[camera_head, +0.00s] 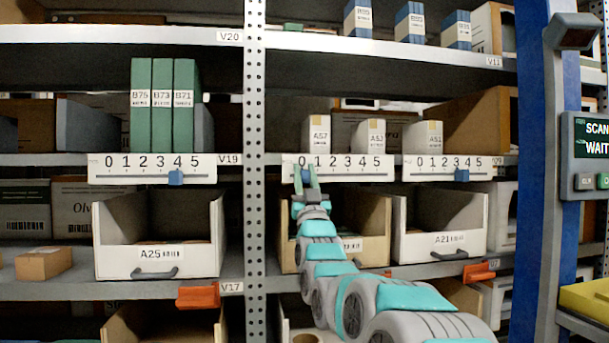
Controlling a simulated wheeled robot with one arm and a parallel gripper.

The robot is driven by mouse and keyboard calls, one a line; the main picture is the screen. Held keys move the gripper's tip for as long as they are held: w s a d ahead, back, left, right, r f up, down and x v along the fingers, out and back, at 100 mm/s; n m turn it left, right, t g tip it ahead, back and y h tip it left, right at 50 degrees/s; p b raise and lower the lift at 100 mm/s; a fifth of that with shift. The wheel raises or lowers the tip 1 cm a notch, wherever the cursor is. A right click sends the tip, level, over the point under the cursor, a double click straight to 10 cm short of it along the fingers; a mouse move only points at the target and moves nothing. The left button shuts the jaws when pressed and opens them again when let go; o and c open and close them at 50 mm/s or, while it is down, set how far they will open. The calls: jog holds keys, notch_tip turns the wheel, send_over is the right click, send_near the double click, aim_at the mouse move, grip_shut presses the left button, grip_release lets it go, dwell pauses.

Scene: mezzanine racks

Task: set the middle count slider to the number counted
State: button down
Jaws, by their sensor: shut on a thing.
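The middle count slider's white scale (340,175), numbered 0 to 5, is on the shelf edge right of the perforated post. My gripper (306,176) reaches up from below and is shut on its blue slider knob, at about the 0 end; the fingers largely hide the knob. Two white boxes, A57 (316,134) and A53 (368,136), stand on the shelf above this scale. The left scale (105,174) has its blue knob (176,178) near 4. The right scale (415,175) has its blue knob (462,175) near 3.
White box A51 (422,137) stands above the right scale, and three green binders (163,120) above the left. Open bins A25 (115,258) and A21 (420,247) flank my arm. The perforated post (255,120) is close on its left. A blue post (548,130) stands farther right.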

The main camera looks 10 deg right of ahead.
jog(key=d+b, duration=0.1)
jog(key=d, duration=1.5)
jog(key=shift+b, duration=0.3)
jog(key=c, duration=0.6)
grip_release()
jog(key=shift+c, duration=0.2)
send_near(362, 161)
jog(key=shift+b+v, duration=0.45)
jog(key=shift+v, duration=0.65)
